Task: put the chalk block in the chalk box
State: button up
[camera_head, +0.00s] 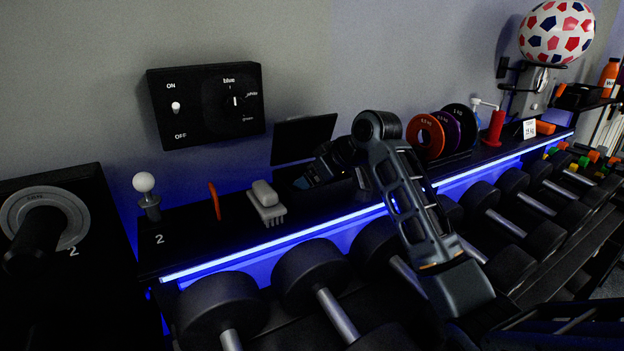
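A black panel (303,139) stands tilted up at the back of the shelf, like the raised lid of a dark box (284,175). This looks like the chalk box, but its inside is too dark and too covered to see. My gripper (304,182) is low in front of the panel, at or over the dark box. My arm and the dark surroundings hide its fingers, so its opening is unclear. I cannot make out a chalk block; it may be hidden by my gripper or the box.
Weight plates (426,136) stand right of my arm. Dumbbells (310,272) fill the rack below the shelf. A switch panel (207,105) is on the wall.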

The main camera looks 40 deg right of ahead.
jog(key=shift+o, duration=0.4)
jog(key=shift+r, duration=0.1)
jog(key=shift+s+r, duration=0.1)
jog(key=shift+r, duration=0.05)
jog(key=a+b+v, duration=0.1)
jog(key=v, duration=1)
jog(key=shift+s+d+r, duration=0.2)
jog(key=shift+d+r, duration=0.1)
jog(key=shift+d, duration=0.2)
